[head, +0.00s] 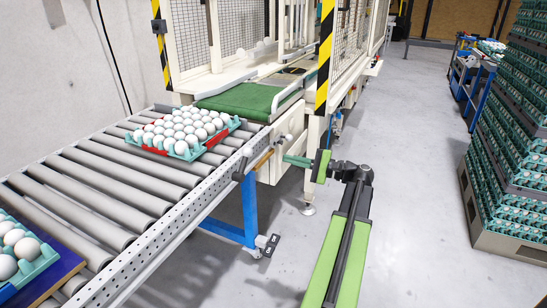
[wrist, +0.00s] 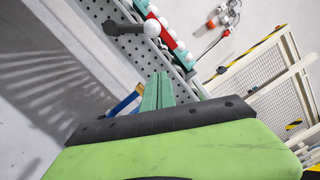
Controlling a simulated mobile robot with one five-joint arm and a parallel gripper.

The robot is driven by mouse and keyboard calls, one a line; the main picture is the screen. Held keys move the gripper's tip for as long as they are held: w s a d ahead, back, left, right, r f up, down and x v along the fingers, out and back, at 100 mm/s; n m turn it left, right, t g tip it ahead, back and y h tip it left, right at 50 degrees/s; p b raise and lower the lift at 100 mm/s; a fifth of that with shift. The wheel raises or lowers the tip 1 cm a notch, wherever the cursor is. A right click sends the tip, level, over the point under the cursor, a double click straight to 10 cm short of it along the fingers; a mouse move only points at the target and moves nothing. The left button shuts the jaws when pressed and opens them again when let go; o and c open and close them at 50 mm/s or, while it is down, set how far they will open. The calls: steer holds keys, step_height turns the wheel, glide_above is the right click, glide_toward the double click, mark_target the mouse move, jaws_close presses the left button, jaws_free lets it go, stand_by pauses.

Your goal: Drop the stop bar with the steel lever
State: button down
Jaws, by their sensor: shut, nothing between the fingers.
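My gripper (head: 290,160) is shut and empty, its teal fingers pointing at the side rail of the roller conveyor. In the wrist view the closed fingers (wrist: 157,90) point up toward the rail.
The perforated conveyor rail (head: 180,212) runs along the left of my arm. Another egg tray (head: 38,262) stands on the near rollers. A green belt (head: 245,100) leads into a caged machine. Tall egg stacks (head: 510,150) stand right; the floor between is clear.

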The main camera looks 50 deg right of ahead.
mark_target(242, 164)
steer(key=w+a+r+p, duration=0.2)
steer(key=w+a, duration=0.4)
steer(key=w, duration=0.1)
steer(key=shift+w+a+r, duration=0.15)
steer(key=shift+w+a, duration=0.2)
steer(key=shift+w, duration=0.05)
